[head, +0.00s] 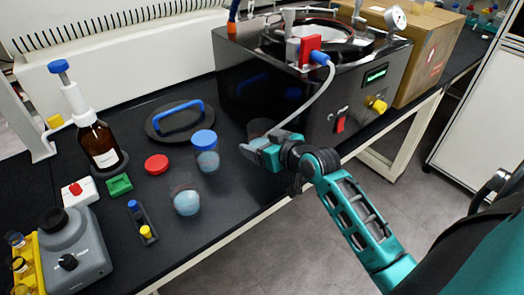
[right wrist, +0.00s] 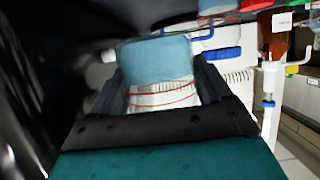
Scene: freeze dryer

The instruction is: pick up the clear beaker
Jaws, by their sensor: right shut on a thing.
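The clear beaker (head: 261,127) holds pale blue liquid and is near the front of the black freeze dryer in the head view. My right gripper (head: 262,149) is around it and partly hides it. In the right wrist view the beaker (right wrist: 158,60) fills the space between the fingers of my right gripper (right wrist: 155,85), with red marks on its clear wall. The gripper is shut on it. I cannot tell whether its base touches the bench. My left gripper is in neither view.
Another beaker with blue liquid (head: 187,202) and a blue-lidded container (head: 207,160) stand to the left. The black freeze dryer (head: 270,95) is close behind the gripper. A red cap (head: 156,164), green block (head: 119,185) and brown bottle (head: 99,145) are farther left. The bench's front edge is close.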

